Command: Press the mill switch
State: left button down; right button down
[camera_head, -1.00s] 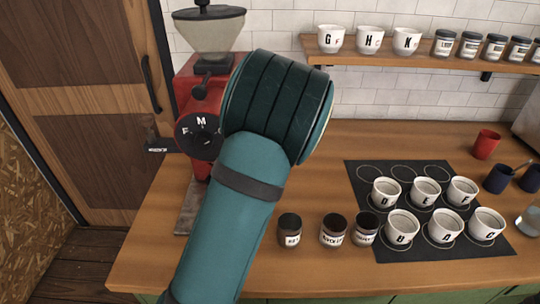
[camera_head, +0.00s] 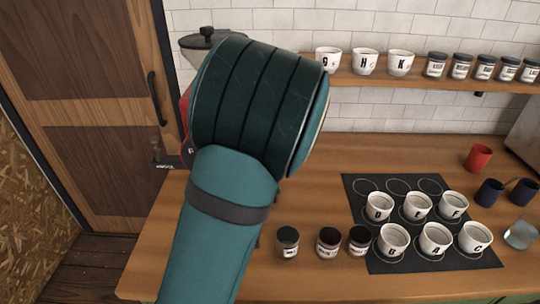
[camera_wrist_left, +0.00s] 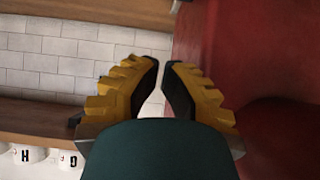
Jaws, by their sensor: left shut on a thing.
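The red mill (camera_head: 185,106) stands at the left of the counter in the head view, mostly hidden behind my left arm. Its hopper top (camera_head: 204,38) and a sliver of its dark dial (camera_head: 188,153) show. I cannot make out the switch. In the left wrist view the mill's red body (camera_wrist_left: 255,60) fills the right side. My left gripper (camera_wrist_left: 164,70) has its yellow-and-black fingers close together beside that body, with a narrow gap between them. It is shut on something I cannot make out. The fingers are hidden in the head view. My right gripper is not in view.
Several lettered cups stand on a black mat (camera_head: 358,188), with dark jars (camera_head: 288,242) left of it. A wall shelf (camera_head: 375,78) holds cups and jars. A red cup (camera_head: 478,158) stands at the right. The counter between mill and mat is clear.

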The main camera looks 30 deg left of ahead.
pick_arm(q)
jog(key=shift+r+p+v, duration=0.25)
jog(key=shift+p+v, duration=0.15)
jog(key=shift+v, duration=1)
jog(key=shift+w+a, duration=0.1)
jog(key=shift+w, duration=0.05)
